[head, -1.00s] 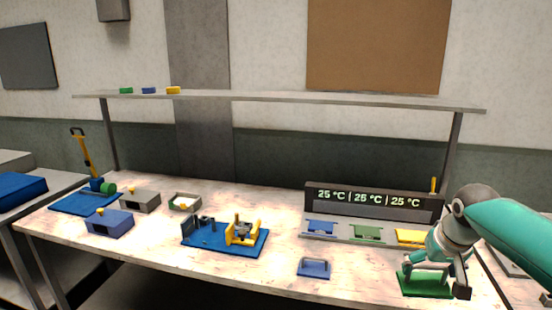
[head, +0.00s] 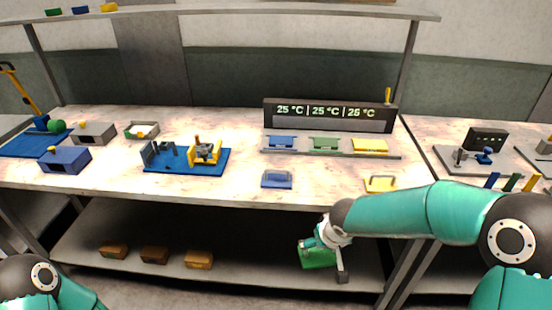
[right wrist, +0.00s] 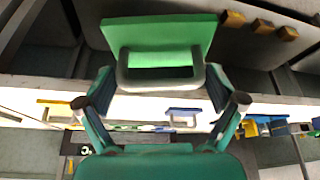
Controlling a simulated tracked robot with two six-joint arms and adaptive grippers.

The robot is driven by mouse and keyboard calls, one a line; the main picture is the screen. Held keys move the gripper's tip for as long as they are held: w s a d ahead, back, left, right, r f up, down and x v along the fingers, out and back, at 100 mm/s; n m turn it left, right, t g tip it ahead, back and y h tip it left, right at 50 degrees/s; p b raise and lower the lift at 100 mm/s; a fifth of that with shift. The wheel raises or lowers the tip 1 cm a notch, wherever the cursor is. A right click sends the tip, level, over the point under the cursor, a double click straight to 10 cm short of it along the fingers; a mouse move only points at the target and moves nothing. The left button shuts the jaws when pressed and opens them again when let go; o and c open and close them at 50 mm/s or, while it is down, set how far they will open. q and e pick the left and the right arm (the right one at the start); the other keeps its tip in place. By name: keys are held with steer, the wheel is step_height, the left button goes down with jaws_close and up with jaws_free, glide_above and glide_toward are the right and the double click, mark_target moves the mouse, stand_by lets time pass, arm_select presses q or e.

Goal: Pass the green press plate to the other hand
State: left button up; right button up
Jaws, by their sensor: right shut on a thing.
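The green press plate (head: 318,258) is a flat green slab with a grey handle. My right gripper (head: 322,243) is shut on it and holds it in the air before the table's front edge. In the right wrist view the plate (right wrist: 160,32) stands out beyond the fingers, its grey handle (right wrist: 160,86) between the fingertips (right wrist: 161,92). My left gripper is not in view; only part of my left arm shows at the bottom left of the head view.
The workbench (head: 220,192) carries a blue plate (head: 277,180) and a yellow plate (head: 380,184) near its front edge. A die station (head: 330,146) with a temperature display stands behind them. Brown blocks (head: 155,255) lie on the lower shelf (head: 240,230).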

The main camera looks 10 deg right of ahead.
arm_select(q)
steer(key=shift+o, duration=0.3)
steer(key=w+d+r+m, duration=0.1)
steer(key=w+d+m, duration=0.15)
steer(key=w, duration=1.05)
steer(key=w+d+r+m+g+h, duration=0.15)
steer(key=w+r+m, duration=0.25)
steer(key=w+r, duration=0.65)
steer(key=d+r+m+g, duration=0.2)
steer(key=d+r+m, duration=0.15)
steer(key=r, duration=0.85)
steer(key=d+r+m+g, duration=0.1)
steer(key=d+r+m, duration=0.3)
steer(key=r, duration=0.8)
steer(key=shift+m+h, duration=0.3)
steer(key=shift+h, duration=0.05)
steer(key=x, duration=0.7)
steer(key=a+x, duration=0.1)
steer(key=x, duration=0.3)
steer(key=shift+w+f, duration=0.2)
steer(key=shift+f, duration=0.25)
arm_select(e)
steer(key=s+a+r+n, duration=0.1)
steer(key=a+r, duration=0.1)
steer(key=a, duration=0.6)
steer(key=s+a+r+n+y, duration=0.1)
steer(key=s+a+r+n, duration=0.1)
steer(key=a, duration=0.7)
steer(key=shift+r, duration=0.6)
